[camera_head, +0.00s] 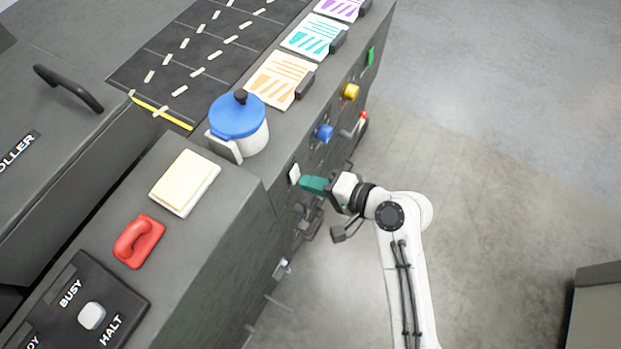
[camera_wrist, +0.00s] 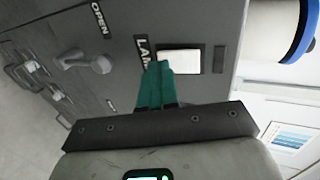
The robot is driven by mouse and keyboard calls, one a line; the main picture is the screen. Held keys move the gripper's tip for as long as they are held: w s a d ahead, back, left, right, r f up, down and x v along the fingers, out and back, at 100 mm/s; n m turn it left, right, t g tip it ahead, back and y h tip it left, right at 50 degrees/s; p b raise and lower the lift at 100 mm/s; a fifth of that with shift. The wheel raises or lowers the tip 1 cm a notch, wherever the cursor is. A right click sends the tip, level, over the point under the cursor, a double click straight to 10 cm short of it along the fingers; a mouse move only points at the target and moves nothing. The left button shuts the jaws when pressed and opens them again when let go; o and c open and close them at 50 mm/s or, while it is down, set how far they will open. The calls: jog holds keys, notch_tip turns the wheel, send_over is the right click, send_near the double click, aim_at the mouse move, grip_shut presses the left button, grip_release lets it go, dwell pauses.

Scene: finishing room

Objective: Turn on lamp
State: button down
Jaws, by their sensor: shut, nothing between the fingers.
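The lamp switch, a white rectangular plate in a dark frame, is on the side face of the grey cabinet. It shows in the wrist view (camera_wrist: 180,61) and in the head view (camera_head: 294,173). A dark label beside it reads "LAM", the rest hidden behind my fingers. My gripper (camera_head: 309,183) has teal fingers, shut and empty, pointing at the cabinet face. In the wrist view the fingertips (camera_wrist: 158,68) are at the switch's edge, overlapping the label. I cannot tell whether they touch the switch. No lamp is recognisable.
A grey lever handle (camera_wrist: 88,63) is near an "OPEN" label. A blue knob (camera_head: 324,132) and a yellow knob (camera_head: 351,91) sit farther along the face. On top are a blue-lidded pot (camera_head: 238,116), a cream block (camera_head: 184,180) and a red handle (camera_head: 138,241).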

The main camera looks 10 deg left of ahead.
jog(key=shift+a, duration=0.3)
jog(key=shift+w+a+f, duration=0.15)
jog(key=shift+a+f, duration=0.05)
jog(key=shift+r, duration=0.1)
jog(key=shift+r+p, duration=0.85)
jog(key=shift+p, duration=0.1)
